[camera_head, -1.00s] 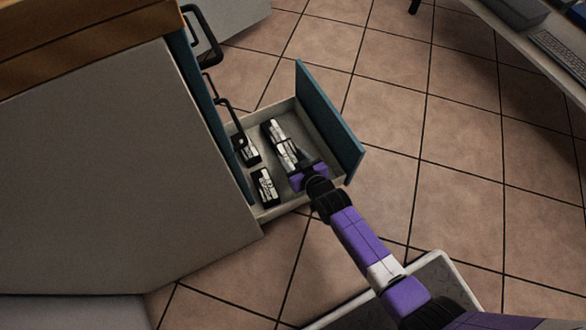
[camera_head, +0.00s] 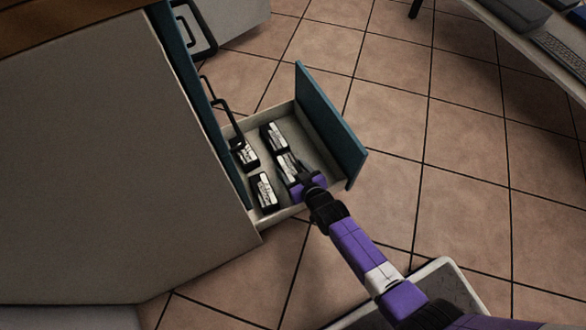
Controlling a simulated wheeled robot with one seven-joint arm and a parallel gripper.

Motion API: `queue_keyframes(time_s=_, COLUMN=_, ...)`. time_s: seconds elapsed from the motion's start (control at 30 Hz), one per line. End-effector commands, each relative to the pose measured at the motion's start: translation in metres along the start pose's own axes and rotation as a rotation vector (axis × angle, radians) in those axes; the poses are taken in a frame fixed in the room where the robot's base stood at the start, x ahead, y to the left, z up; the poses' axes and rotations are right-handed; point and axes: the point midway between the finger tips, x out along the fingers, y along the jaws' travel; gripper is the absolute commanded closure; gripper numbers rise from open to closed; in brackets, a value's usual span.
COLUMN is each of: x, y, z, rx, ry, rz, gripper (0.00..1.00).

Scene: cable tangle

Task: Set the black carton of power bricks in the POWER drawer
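The open drawer (camera_head: 318,149) is pulled out from the cabinet, its teal front facing right; I can read no label on it. Inside lie several black cartons with white tops: one at the back (camera_head: 273,137), one at the left (camera_head: 247,155), one at the front left (camera_head: 265,191), and one at my gripper (camera_head: 289,168). My gripper (camera_head: 298,180) reaches into the drawer from the lower right, at the near end of that last carton. Its fingers are mostly hidden, so I cannot tell whether they grip the carton.
The grey cabinet side (camera_head: 110,170) fills the left, with a wooden top and black handles (camera_head: 196,28). A light-rimmed tray (camera_head: 440,268) is under my arm at the bottom. A desk with a keyboard (camera_head: 560,50) stands upper right. Tiled floor lies clear between.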

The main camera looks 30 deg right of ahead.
Motion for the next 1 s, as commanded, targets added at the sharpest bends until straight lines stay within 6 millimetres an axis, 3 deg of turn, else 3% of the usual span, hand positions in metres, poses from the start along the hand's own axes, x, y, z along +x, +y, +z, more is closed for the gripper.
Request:
queue_keyframes(time_s=0.47, x=-0.003, y=0.0, z=-0.003, rx=0.0, ry=-0.002, rz=0.0, gripper=0.26)
queue_keyframes(time_s=1.0, x=-0.101, y=0.0, z=-0.005, rx=0.0, ry=-0.003, rz=0.0, gripper=0.26)
